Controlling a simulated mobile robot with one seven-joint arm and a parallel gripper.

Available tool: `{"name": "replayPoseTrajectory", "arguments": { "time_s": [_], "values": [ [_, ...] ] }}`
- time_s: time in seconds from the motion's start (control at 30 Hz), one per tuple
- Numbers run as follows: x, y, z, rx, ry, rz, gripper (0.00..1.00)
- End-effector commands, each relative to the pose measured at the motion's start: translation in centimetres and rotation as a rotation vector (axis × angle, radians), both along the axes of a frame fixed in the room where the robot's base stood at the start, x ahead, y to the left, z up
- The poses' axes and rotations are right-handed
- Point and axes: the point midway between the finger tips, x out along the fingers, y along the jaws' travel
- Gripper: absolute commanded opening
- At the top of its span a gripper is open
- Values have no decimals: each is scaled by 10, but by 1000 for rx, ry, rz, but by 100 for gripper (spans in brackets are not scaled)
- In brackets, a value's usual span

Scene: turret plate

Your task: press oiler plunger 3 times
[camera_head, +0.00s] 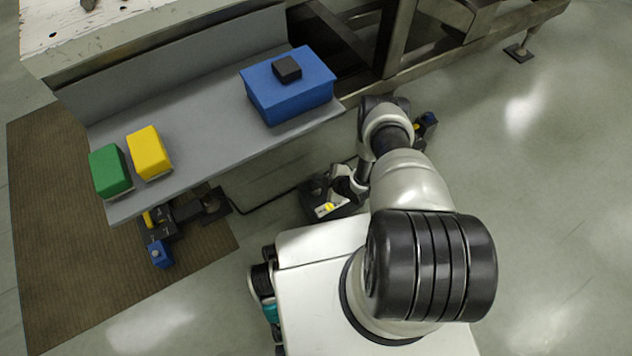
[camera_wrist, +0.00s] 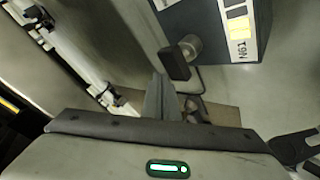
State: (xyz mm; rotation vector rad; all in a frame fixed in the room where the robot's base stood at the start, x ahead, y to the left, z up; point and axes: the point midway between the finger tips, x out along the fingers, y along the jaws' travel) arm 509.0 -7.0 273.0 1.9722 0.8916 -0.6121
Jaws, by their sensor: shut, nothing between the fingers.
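In the wrist view a dark box (camera_wrist: 228,28) with a yellow and white label stands at the upper right. A round metal stub (camera_wrist: 190,46) with a black block (camera_wrist: 175,63) on its end sticks out from its lower left side. I cannot tell whether this is the oiler plunger. My gripper (camera_wrist: 160,82) is shut and empty, its grey fingers just below the black block in the picture; contact is unclear. In the head view my arm reaches down beside the shelf, and its fingers cannot be made out.
A grey shelf (camera_head: 205,105) carries a blue box (camera_head: 290,92) with a black block (camera_head: 287,69) on top, a yellow block (camera_head: 149,153) and a green block (camera_head: 110,171). A dark unit with blue and yellow parts (camera_head: 160,252) sits below its left end.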

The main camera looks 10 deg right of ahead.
Motion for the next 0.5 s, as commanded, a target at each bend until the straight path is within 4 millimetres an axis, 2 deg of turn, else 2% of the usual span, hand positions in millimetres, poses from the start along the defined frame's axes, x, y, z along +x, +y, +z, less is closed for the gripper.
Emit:
{"name": "replayPoseTrajectory", "arguments": {
  "time_s": [0.17, 0.5],
  "values": [
    [0, 0, 6, 0, 0, 0, 0],
    [0, 0, 40, -1, 0, 1, 0]
  ]
}}
